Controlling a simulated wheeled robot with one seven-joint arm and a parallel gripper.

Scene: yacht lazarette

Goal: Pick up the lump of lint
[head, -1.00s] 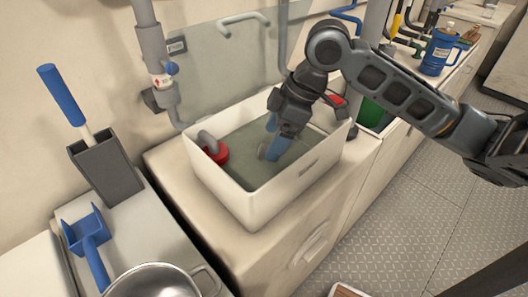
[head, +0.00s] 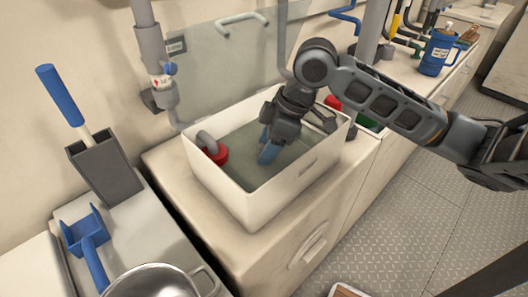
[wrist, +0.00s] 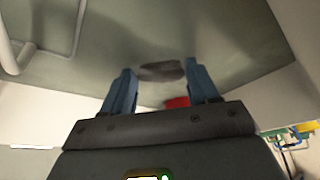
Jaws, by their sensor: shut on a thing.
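The lump of lint (wrist: 162,71) is a small, flat grey-brown piece between my fingertips in the wrist view. My gripper (head: 267,156) reaches down into the white tub (head: 247,213), with its blue fingers low over the murky grey-green floor or water. The gripper (wrist: 160,78) is shut on the lump, one blue finger on each side. In the head view the lump is hidden behind the fingers. I cannot tell whether it touches the surface below.
A red fitting with a grey pipe (head: 214,151) stands in the tub's left end. The tub's walls surround my gripper. A grey valve pipe (head: 157,62) rises behind. A dark holder with a blue-handled brush (head: 104,167), a blue scoop (head: 88,232) and a metal pot (head: 152,284) are at left.

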